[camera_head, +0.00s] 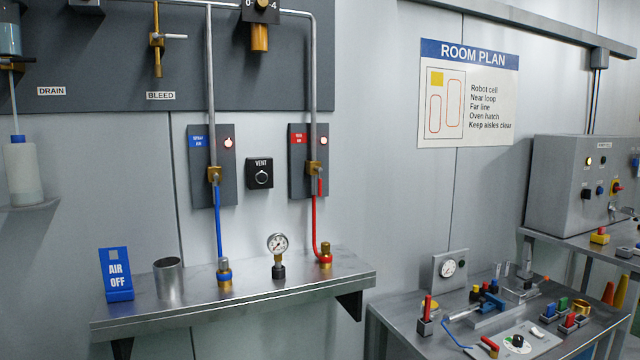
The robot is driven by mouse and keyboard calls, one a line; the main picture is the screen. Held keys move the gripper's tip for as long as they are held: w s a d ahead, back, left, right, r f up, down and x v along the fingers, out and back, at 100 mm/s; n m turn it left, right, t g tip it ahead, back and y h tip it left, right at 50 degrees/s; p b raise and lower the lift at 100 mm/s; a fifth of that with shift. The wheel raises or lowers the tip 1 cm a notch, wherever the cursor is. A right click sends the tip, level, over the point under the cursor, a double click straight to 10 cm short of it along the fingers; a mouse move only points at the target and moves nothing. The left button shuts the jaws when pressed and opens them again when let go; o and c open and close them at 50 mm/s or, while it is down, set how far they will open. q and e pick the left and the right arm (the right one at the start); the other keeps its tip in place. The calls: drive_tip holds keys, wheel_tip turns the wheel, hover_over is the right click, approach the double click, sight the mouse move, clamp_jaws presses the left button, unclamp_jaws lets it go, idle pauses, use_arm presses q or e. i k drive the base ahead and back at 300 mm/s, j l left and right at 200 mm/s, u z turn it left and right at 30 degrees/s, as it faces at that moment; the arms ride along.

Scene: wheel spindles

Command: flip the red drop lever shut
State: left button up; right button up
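The red drop is a grey pipe coming down the wall to a brass valve (313,168) on a dark panel with a red label (298,139). A short red lever (320,186) shows at the valve's lower right and points down, roughly along the pipe. A red hose (315,225) runs from below the valve to a brass and red fitting (326,253) on the metal shelf. Neither of my grippers is in view.
The similar blue drop, with its brass valve (214,175) and blue hose (218,225), is to the left. A black VENT knob (261,174) sits between them. The shelf (200,308) holds a gauge (277,246), cup (168,279) and AIR OFF sign (116,272). A cluttered bench (400,338) stands lower right.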

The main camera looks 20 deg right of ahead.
sight(319, 169)
drive_tip(key=i+l, duration=0.3)
drive_tip(key=l, duration=0.15)
drive_tip(key=i+l, duration=0.3)
drive_tip(key=l, duration=0.15)
drive_tip(key=i+l, duration=0.3)
drive_tip(key=l, duration=0.15)
drive_tip(key=l+z, duration=0.05)
